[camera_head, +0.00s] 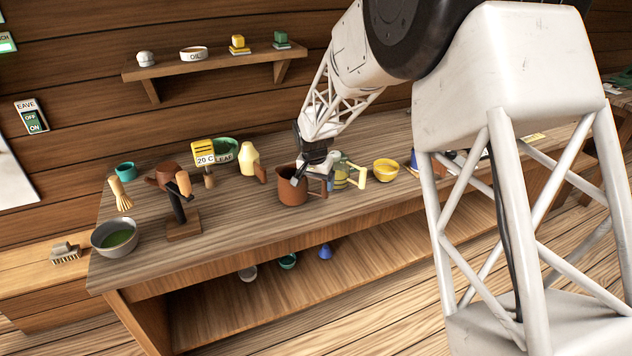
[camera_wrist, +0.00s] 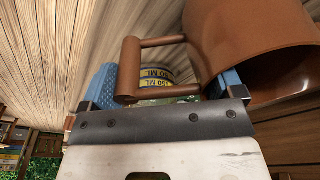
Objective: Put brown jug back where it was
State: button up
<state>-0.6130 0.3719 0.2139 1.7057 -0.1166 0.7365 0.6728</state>
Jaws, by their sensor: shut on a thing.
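The brown jug (camera_head: 292,187) is on or just above the middle of the workbench (camera_head: 240,232) in the head view; I cannot tell whether its base touches the wood. It stands roughly upright there. My gripper (camera_head: 312,165) is at the jug's right side, by its handle. In the wrist view the jug (camera_wrist: 258,40) fills the upper right, with its open mouth showing. Its squared handle (camera_wrist: 128,68) lies between the blue finger pads of my gripper (camera_wrist: 168,88), which is shut on it. The jug's far side is hidden.
Close right of the jug stands a yellow-banded measuring container (camera_head: 342,172), marked 150 ML in the wrist view (camera_wrist: 155,77). A yellow bowl (camera_head: 386,169) is farther right. Bare wood lies in front.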

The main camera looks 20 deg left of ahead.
jog(key=shift+f, duration=0.15)
jog(key=o, duration=1.1)
jog(key=shift+c, duration=0.2)
notch_tip(320, 180, up, 12)
jog(key=s, duration=0.1)
jog(key=shift+s, duration=0.35)
jog(key=shift+d, duration=0.1)
